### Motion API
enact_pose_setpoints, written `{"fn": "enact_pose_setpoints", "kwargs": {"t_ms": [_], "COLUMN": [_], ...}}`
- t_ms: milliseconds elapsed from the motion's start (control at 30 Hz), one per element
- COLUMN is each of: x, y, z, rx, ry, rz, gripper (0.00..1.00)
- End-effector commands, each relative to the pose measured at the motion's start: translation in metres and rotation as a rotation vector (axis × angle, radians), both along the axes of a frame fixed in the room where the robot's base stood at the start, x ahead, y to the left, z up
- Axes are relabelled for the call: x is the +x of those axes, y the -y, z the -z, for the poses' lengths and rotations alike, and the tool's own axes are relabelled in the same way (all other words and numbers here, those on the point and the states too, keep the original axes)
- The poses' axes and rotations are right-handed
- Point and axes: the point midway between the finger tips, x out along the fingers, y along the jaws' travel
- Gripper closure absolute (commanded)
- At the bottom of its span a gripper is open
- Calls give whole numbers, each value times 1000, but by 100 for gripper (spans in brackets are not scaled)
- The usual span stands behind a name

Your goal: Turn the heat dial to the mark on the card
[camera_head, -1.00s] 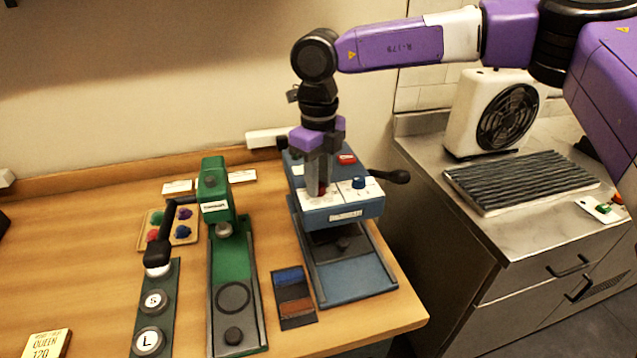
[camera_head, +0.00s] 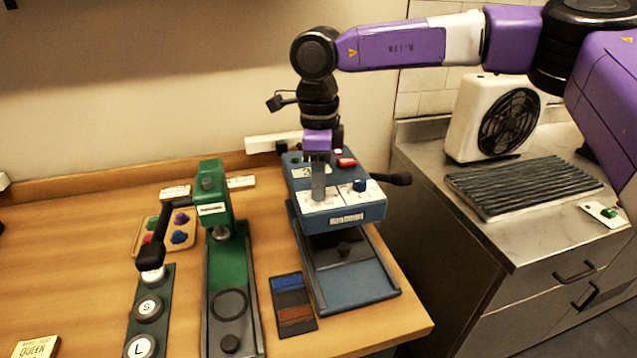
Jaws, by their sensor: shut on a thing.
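The blue press (camera_head: 345,216) stands at the right end of the wooden table. Its top carries a white dial panel with a blue knob (camera_head: 360,185) on the right. My gripper (camera_head: 318,198) points straight down onto the left part of this panel, its fingers seen edge-on. It is shut on the heat dial, which the fingers hide now. The dial's pointer and most of its scale cannot be read. A cream card (camera_head: 36,348) with "QUEEN" on it lies at the lower left, partly cut off by the picture edge.
A green press (camera_head: 231,262) with a black-knobbed lever stands left of the blue one. A dark swatch strip (camera_head: 294,302) lies between them. A tray of coloured pieces (camera_head: 149,242) sits behind the lever. A black handle (camera_head: 396,179) sticks out right. A fan (camera_head: 492,116) stands on the steel counter.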

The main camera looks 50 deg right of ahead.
Motion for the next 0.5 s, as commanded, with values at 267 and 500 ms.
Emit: {"fn": "enact_pose_setpoints", "kwargs": {"t_ms": [267, 500], "x": [1, 1], "y": [0, 0], "z": [-1, -1], "rx": [0, -1], "ry": [4, 4], "rz": [-15, -14], "gripper": [100, 68]}}
